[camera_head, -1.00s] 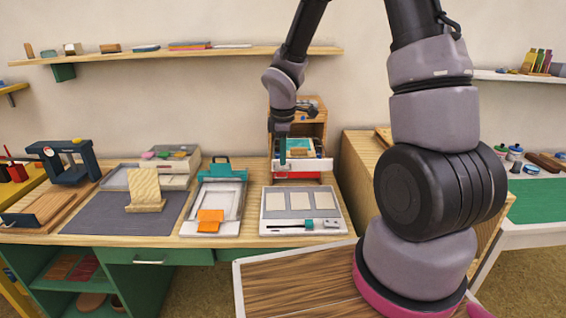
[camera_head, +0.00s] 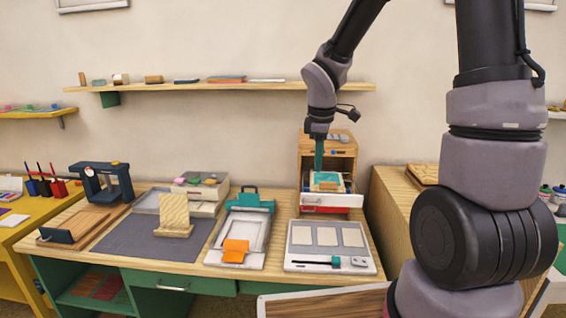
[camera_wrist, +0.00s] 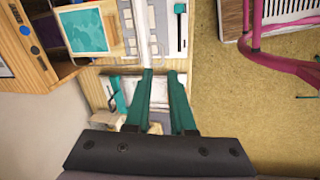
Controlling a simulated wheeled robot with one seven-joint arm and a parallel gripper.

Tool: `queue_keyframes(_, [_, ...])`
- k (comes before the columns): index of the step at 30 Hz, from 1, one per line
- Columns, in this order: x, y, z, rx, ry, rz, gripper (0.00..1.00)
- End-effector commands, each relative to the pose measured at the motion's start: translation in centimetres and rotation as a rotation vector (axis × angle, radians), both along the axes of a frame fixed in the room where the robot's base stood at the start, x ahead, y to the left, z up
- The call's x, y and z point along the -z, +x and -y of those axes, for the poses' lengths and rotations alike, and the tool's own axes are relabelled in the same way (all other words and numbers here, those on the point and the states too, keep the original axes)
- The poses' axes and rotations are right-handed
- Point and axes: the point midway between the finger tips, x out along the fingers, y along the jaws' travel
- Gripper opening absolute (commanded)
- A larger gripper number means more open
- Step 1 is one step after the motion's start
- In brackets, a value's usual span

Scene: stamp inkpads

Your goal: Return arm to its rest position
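My arm reaches in from the upper right in the head view. My gripper (camera_head: 319,158) points down with teal fingers, in front of the small wooden cabinet (camera_head: 345,146) and above its pulled-out tray (camera_head: 345,201). In the wrist view my gripper (camera_wrist: 162,72) shows two fingers apart with a gap between them and nothing held. The tray is white and red and carries a teal pad, which also shows in the wrist view (camera_wrist: 84,30). No contact with the tray is visible.
The wooden desk (camera_head: 140,192) holds a grey mat (camera_head: 135,240) with a wooden stand, a clipboard-like press (camera_head: 225,256) with an orange block, and a white board (camera_head: 300,265) with pale cards. A wall shelf (camera_head: 220,87) runs behind. A wooden cabinet (camera_head: 385,200) stands right.

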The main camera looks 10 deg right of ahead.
Motion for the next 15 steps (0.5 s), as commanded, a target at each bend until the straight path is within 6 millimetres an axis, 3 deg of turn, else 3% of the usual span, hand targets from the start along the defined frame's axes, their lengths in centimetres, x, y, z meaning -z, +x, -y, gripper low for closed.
queue_keyframes(6, [-7.8,-3.8,3.4,0.45,0.117,0.133,0.22])
queue_keyframes(15, [-15.8,-11.4,6.2,1.074,0.465,0.25,0.22])
